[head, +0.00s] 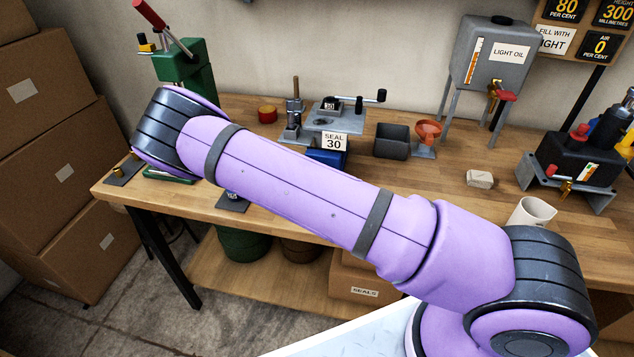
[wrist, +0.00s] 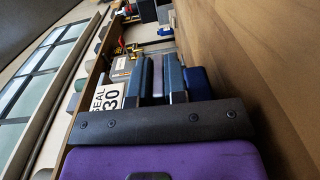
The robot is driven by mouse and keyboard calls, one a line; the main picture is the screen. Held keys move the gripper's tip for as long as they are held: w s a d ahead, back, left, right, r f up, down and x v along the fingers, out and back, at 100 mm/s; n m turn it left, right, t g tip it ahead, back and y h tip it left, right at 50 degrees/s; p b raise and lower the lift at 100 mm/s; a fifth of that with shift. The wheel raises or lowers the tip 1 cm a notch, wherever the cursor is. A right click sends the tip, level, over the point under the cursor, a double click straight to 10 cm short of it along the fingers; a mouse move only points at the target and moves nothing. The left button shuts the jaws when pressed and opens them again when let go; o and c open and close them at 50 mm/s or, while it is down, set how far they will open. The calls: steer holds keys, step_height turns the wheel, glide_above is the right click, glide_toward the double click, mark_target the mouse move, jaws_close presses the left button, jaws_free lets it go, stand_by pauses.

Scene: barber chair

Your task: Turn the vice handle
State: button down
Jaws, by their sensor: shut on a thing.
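The card also shows in the wrist view (wrist: 106,112), with blue parts beside my fingers. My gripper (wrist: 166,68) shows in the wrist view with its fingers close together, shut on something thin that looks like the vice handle. The head view hides my gripper behind my arm.
A crank device (head: 345,118), a dark bin (head: 391,141) and an orange funnel (head: 428,132) stand behind and right of the blue block. A green press (head: 187,70) stands at the left. An oil tank (head: 494,55) and white mug (head: 532,212) are at the right.

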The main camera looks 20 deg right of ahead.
stand_by(0.3)
steer(key=c, duration=1.2)
jaws_free()
steer(key=shift+o, duration=0.2)
steer(key=shift+r, duration=0.2)
steer(key=o, duration=0.4)
steer(key=r, duration=0.3)
steer(key=shift+s+r, duration=0.1)
steer(key=shift+s, duration=0.15)
steer(key=s, duration=0.5)
steer(key=s+r, duration=0.1)
steer(key=s, duration=0.9)
steer(key=shift+s+r, duration=0.15)
steer(key=shift+s, duration=0.1)
steer(key=c, duration=0.4)
